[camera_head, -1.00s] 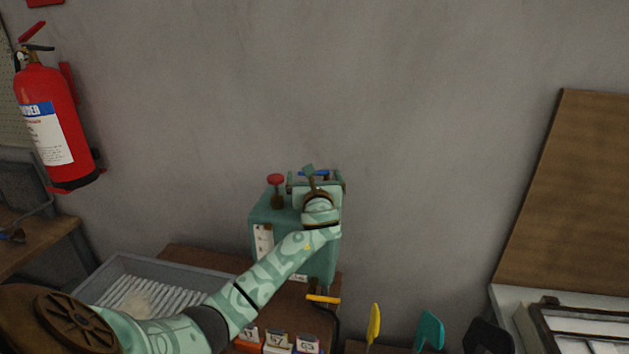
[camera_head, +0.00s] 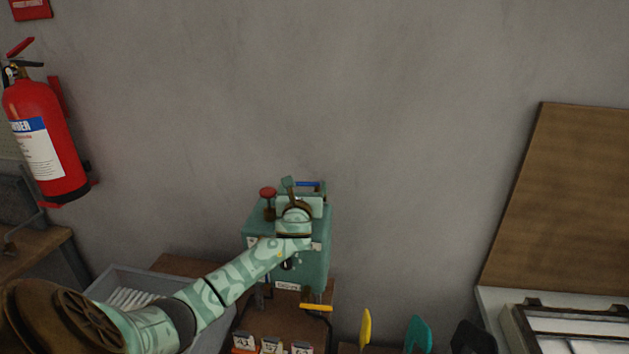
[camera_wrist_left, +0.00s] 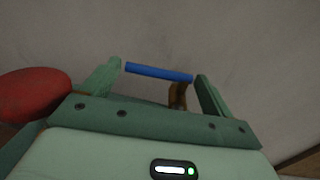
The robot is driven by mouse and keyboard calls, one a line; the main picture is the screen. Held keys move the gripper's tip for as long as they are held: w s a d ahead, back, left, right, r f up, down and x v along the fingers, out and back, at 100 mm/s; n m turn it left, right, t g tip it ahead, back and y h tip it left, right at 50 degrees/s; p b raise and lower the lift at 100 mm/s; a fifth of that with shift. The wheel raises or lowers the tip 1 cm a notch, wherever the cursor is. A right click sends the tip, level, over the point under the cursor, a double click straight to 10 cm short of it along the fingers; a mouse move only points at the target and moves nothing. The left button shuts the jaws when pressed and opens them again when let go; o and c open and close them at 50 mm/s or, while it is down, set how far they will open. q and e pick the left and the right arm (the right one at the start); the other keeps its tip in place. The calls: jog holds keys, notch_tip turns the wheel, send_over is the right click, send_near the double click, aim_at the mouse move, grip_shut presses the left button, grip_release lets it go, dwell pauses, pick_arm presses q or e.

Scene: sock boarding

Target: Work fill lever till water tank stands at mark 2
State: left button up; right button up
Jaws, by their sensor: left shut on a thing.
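The teal machine (camera_head: 318,262) stands on a brown bench by the wall; I take its box to be the water tank. A white scale strip (camera_head: 252,242) on its front is mostly covered by my left arm, so I cannot read the water level. A blue bar (camera_head: 307,184), apparently the fill lever's handle, is at the top back. In the left wrist view the blue bar (camera_wrist_left: 158,72) spans between the two teal fingers of my left gripper (camera_wrist_left: 158,80), which is shut on it. A brown post shows below the bar. My right gripper is not in view.
A red knob (camera_head: 268,193) rises left of the gripper. A yellow-handled crank (camera_head: 316,307) sticks out below the machine. A grey bin (camera_head: 112,282) is at left, numbered boxes (camera_head: 271,345) in front. A fire extinguisher (camera_head: 45,140) hangs at left.

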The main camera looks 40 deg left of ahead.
pick_arm(q)
jog(key=o, duration=1.2)
jog(key=shift+w+d, duration=0.1)
